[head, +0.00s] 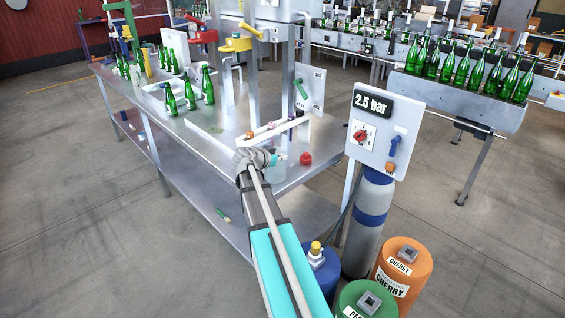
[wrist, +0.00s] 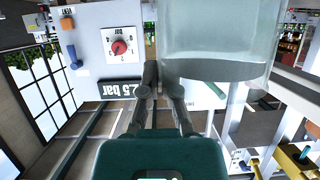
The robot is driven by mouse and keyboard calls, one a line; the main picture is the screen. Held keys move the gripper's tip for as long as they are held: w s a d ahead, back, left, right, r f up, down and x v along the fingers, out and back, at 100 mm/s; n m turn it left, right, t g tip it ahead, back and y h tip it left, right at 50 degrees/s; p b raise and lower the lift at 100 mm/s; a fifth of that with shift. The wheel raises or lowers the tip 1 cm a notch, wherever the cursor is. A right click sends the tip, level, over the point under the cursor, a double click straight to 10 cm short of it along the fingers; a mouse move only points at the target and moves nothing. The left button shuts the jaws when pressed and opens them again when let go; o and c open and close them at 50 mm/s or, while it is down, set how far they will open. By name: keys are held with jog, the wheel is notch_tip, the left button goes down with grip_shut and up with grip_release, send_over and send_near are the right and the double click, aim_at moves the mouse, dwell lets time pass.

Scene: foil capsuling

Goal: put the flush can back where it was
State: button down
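The flush can is a clear, see-through vessel with pale liquid in it. It fills the upper right of the wrist view (wrist: 217,42), which is upside down, and shows small beside my gripper in the head view (head: 279,168). My gripper (wrist: 162,75) has its two dark fingers close together at the can's side. They appear shut on its edge or handle, though the exact contact is hard to see. In the head view my gripper (head: 260,157) is over the near right end of the steel table. Whether the can touches the table is unclear.
The steel table (head: 205,150) carries green bottles (head: 190,93) and coloured machine stations. A red knob-like object (head: 306,158) lies right of the can. A pressure panel (head: 385,130) stands at the right, above a gas cylinder and coloured drums (head: 402,268).

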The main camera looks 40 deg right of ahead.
jog(key=shift+f, duration=0.25)
jog(key=c, duration=0.8)
grip_release()
jog(key=shift+r, duration=0.25)
jog(key=shift+s+a+r+p, duration=0.1)
jog(key=shift+a+r+p, duration=0.2)
jog(key=shift+a, duration=0.2)
jog(key=p+v, duration=0.4)
jog(key=v, duration=0.6)
jog(key=shift+a, duration=0.4)
